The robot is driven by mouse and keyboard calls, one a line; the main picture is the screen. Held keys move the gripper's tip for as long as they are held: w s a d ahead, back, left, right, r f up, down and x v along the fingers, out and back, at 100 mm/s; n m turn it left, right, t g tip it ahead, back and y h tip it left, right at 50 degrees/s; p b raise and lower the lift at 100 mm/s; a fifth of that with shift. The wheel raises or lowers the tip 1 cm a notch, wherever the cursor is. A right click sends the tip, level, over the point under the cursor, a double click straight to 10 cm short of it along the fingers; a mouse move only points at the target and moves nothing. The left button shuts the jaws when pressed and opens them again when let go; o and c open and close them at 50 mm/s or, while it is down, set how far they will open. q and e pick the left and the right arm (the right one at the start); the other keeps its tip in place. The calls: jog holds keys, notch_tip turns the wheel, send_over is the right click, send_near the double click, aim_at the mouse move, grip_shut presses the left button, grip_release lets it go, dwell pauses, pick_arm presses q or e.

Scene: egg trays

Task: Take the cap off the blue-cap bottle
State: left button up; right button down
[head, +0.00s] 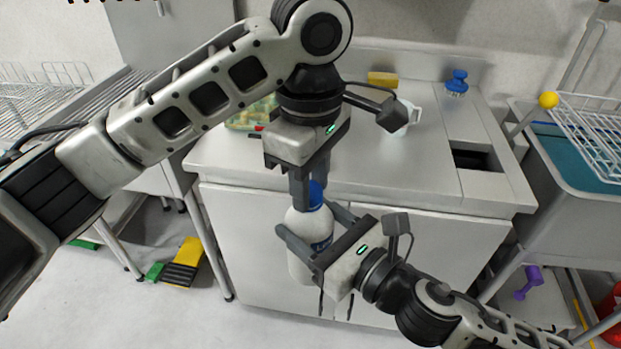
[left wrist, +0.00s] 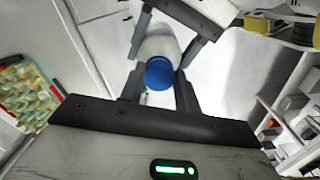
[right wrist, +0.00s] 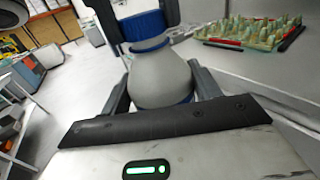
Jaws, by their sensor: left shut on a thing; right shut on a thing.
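The white bottle (head: 297,236) with a blue cap (head: 315,192) is held upright in front of the counter. My right gripper (head: 302,240) is shut on the bottle's body from the right; its fingers flank the body in the right wrist view (right wrist: 160,80). My left gripper (head: 310,190) points down from above and is shut on the blue cap. In the left wrist view the cap (left wrist: 159,73) sits between the left fingertips, with the white body beyond it. In the right wrist view the cap (right wrist: 143,25) appears on the bottle's neck.
The metal counter (head: 400,175) is behind the bottle. On it are an egg tray (head: 250,117), partly hidden by my left arm, a yellow sponge (head: 382,79), a white bowl-like container (head: 411,118) and a blue-knobbed item (head: 456,82). A sink and wire rack (head: 590,130) stand at right.

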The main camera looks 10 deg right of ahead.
pick_arm(q)
jog(key=shift+a+r, duration=0.15)
jog(key=shift+r, duration=1)
jog(key=shift+r, duration=0.1)
jog(key=shift+r, duration=1.9)
